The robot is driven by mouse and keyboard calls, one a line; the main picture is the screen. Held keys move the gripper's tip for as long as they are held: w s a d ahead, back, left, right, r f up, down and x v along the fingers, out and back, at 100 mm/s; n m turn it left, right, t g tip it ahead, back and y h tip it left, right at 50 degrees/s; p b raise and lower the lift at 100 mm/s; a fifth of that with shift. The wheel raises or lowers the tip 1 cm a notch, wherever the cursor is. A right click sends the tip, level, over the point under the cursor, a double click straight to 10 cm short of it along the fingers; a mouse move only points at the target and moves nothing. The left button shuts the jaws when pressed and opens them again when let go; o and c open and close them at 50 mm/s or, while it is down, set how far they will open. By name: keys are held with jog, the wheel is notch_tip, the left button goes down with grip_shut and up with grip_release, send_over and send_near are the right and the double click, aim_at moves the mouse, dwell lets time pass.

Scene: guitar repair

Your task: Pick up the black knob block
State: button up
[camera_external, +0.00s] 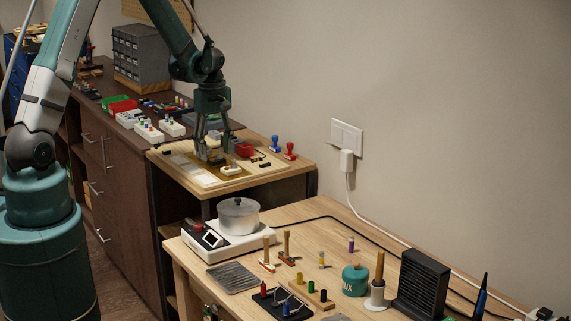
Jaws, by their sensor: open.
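My gripper (208,149) points down over the small wooden bench with its fingers apart. A small dark piece (214,159) shows low between and beside the fingers; I cannot tell whether it touches them. Small black pieces (262,164) lie to the right on the same bench top. I cannot tell for certain which of these is the black knob block.
A cream-coloured piece (231,170), a red box (244,149) and red and blue stamps (290,150) surround the gripper. White knob blocks (149,132) stand on the dark cabinet at left. A white device with a clear pot (238,217) stands in front, lower down.

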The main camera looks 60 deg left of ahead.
jog(key=shift+f, duration=0.85)
jog(key=shift+c, duration=0.2)
jog(key=c, duration=0.9)
